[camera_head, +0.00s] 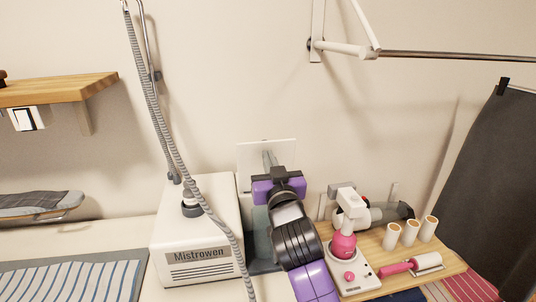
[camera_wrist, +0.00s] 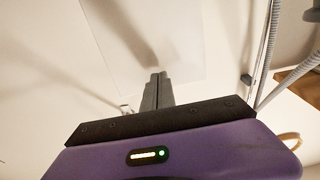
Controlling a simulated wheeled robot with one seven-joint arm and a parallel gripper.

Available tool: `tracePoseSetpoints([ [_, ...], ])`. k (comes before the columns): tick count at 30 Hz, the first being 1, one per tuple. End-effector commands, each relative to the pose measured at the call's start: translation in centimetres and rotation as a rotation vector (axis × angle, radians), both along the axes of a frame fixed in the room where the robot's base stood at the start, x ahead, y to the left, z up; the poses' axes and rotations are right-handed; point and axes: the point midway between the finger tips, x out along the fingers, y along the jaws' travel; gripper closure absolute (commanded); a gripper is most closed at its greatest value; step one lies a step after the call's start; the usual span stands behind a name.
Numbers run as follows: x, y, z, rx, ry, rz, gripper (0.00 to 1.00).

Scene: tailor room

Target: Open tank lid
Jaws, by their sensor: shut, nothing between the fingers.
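A thin pale see-through panel (camera_head: 285,150), which looks like the tank lid, stands roughly upright against the wall behind my gripper. It also shows in the wrist view (camera_wrist: 185,45), beyond the fingertips. Below it, a grey-green see-through body (camera_head: 260,250), likely the tank, sits beside the white steamer box and is largely hidden by my arm. My gripper (camera_head: 268,156) is shut and empty, with its fingers in front of the panel. The closed fingers also show in the wrist view (camera_wrist: 158,78). I cannot tell whether they touch the panel.
The white Mistrowen box (camera_head: 195,240) with a grey hose (camera_head: 165,120) stands close on the left. A wooden board (camera_head: 440,255) on the right carries a pink-and-white device (camera_head: 345,245), several white rolls (camera_head: 410,235) and a pink-handled roller (camera_head: 400,268). A metal rail (camera_head: 450,56) crosses above.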

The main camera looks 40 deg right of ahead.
Motion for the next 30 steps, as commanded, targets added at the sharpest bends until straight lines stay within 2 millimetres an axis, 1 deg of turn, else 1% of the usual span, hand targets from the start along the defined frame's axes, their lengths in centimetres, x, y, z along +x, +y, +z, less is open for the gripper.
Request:
tracePoseSetpoints([
  [4, 0.7, -0.4, 0.1, 0.0, 0.0, 0.0, 1.0],
  [17, 0.8, -0.5, 0.3, 0.004, 0.006, 0.0, 1.0],
  [22, 1.4, -0.9, 1.1, 0.03, 0.045, 0.0, 1.0],
  [30, 2.7, -1.8, 1.5, 0.091, 0.136, 0.0, 1.0],
])
